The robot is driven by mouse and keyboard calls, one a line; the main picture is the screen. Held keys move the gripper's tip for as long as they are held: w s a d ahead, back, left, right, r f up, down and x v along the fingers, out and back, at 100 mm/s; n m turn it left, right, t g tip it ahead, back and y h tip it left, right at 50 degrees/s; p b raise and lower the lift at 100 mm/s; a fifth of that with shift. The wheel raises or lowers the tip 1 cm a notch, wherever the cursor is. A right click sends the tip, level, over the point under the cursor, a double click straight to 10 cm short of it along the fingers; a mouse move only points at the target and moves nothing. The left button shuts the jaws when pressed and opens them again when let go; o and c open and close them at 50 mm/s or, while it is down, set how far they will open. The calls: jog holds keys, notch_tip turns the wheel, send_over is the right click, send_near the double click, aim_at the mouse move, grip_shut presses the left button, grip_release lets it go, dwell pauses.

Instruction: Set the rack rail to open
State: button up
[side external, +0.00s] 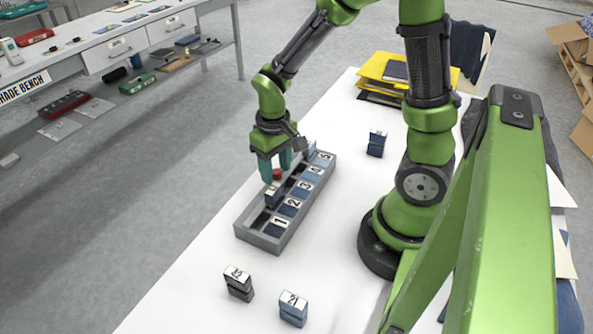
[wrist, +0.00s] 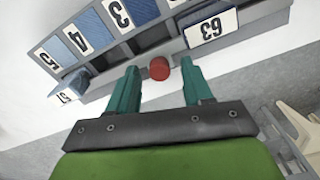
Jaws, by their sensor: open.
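The grey rack (side external: 267,240) lies on the white table, with numbered compartments in it. A red knob (side external: 277,174) sits at its far-side edge, and the same knob shows in the wrist view (wrist: 159,69). It appears joined to a grey rail (wrist: 172,47) along that edge; the exact joint is hard to see. My gripper (side external: 276,169) is over the rack's left edge, its teal fingers pointing down. In the wrist view my gripper (wrist: 159,82) is open, with one finger on each side of the knob and visible gaps between.
Two labelled blocks (side external: 238,283) (side external: 293,308) stand near the table's front, and a dark blue block (side external: 376,144) stands right of the rack. Yellow folders (side external: 380,68) lie at the back.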

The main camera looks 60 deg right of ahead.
grip_shut()
dwell(0.3)
jog(key=shift+w, duration=0.95)
grip_release()
notch_tip(320, 180, up, 17)
dwell(0.3)
